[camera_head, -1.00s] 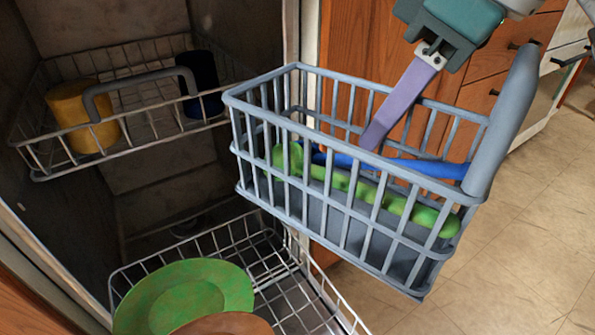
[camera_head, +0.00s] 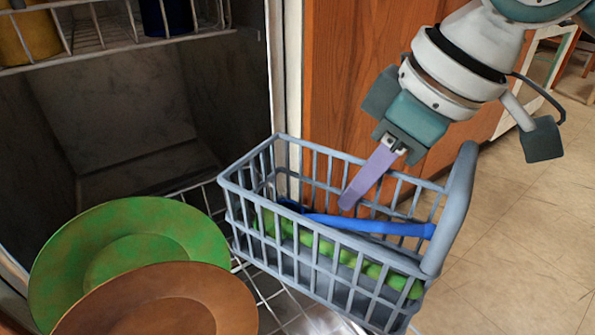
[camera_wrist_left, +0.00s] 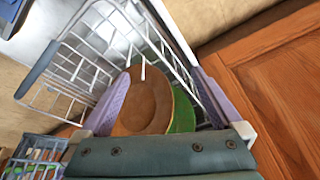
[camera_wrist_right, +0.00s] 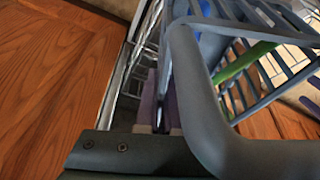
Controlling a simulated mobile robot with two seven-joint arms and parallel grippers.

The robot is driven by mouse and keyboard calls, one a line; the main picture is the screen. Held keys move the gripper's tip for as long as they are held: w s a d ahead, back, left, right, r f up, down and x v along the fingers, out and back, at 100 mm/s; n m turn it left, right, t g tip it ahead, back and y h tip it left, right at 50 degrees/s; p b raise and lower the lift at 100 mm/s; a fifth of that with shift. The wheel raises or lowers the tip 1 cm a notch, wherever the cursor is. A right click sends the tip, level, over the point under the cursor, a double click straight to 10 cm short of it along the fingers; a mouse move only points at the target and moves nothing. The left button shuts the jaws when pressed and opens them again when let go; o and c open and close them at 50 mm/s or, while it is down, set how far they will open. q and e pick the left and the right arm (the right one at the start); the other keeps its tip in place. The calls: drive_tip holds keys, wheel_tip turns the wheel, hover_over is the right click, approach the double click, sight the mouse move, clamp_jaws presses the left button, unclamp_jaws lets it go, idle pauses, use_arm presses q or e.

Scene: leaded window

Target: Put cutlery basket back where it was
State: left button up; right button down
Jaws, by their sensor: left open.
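The cutlery basket (camera_head: 345,250) is a grey-blue slatted basket with a thick handle at its right end. It holds a blue utensil (camera_head: 370,226) and a green one (camera_head: 345,262). My right gripper (camera_head: 350,200) is shut on the basket's far side wall, with one purple finger inside the basket. The basket hangs tilted over the right part of the lower rack (camera_head: 265,318); whether it touches the rack is unclear. The basket also shows at the lower left of the left wrist view (camera_wrist_left: 35,150). My left gripper (camera_wrist_left: 162,75) is open and empty, facing the rack and plates.
A green plate (camera_head: 95,235) and a brown plate (camera_head: 165,305) stand in the lower rack, left of the basket. The upper rack (camera_head: 105,45) holds a yellow cup (camera_head: 28,38) and a dark blue cup (camera_head: 165,15). A wooden cabinet (camera_head: 340,90) stands right of the dishwasher opening.

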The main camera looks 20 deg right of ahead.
wheel_tip(320, 180, down, 6)
drive_tip(key=b, duration=0.3)
drive_tip(key=shift+r+b, duration=0.1)
drive_tip(key=shift+b, duration=0.2)
drive_tip(key=shift+r, duration=0.15)
drive_tip(key=shift+w+f+p, duration=0.1)
drive_tip(key=shift+f+p, duration=0.15)
drive_tip(key=shift+p, duration=0.05)
drive_tip(key=shift+f, duration=0.35)
drive_tip(key=c, duration=1)
unclamp_jaws()
drive_tip(key=shift+c, duration=0.2)
